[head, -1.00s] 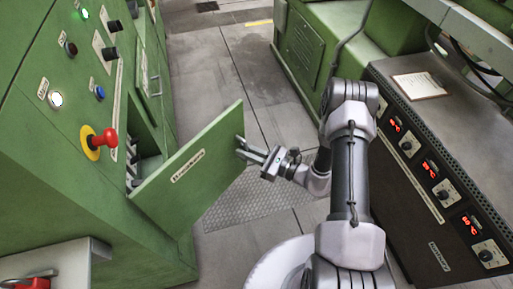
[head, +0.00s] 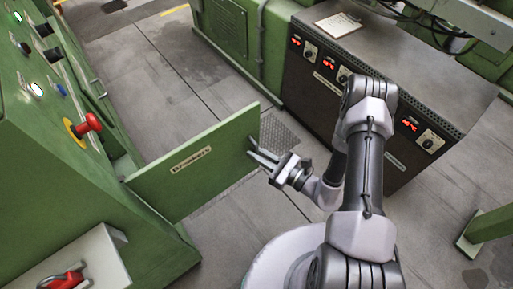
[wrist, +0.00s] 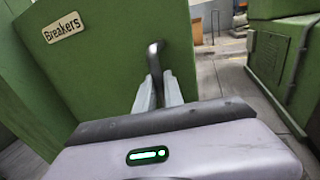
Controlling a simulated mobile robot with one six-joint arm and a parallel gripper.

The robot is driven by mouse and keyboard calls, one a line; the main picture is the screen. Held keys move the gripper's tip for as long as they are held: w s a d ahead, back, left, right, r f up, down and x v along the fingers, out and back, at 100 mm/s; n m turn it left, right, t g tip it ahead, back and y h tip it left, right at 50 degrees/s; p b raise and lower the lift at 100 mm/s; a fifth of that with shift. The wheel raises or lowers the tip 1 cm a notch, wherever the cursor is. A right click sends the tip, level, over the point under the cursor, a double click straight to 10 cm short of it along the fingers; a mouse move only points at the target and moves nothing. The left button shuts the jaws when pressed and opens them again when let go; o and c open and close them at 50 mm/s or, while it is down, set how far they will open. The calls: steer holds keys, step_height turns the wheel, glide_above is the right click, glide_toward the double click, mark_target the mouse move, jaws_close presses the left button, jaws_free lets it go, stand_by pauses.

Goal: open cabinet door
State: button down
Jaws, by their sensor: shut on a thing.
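The green cabinet door (head: 205,165) with a "Breakers" label stands swung out from the green cabinet (head: 80,190) at the left. It also fills the left of the wrist view (wrist: 110,60). My gripper (head: 258,156) is at the door's free edge. In the wrist view my gripper (wrist: 158,92) has its fingers closed around the dark bar handle (wrist: 154,58) on the door. The lower part of the handle is hidden between the fingers. The cabinet's inside is mostly hidden behind the door in the head view.
A red knob (head: 88,123) on a yellow ring juts from the cabinet panel. A light tray or shelf (head: 85,262) with a red tool is at the lower left. A dark control box (head: 345,110) stands at the right. Grey floor (head: 160,90) is free behind the door.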

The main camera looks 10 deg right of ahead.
steer(key=shift+s, duration=0.25)
steer(key=c, duration=1.5)
jaws_free()
steer(key=shift+o, duration=0.2)
steer(key=shift+d, duration=0.15)
steer(key=p+v, duration=0.3)
steer(key=v, duration=1.4)
steer(key=shift+s, duration=0.2)
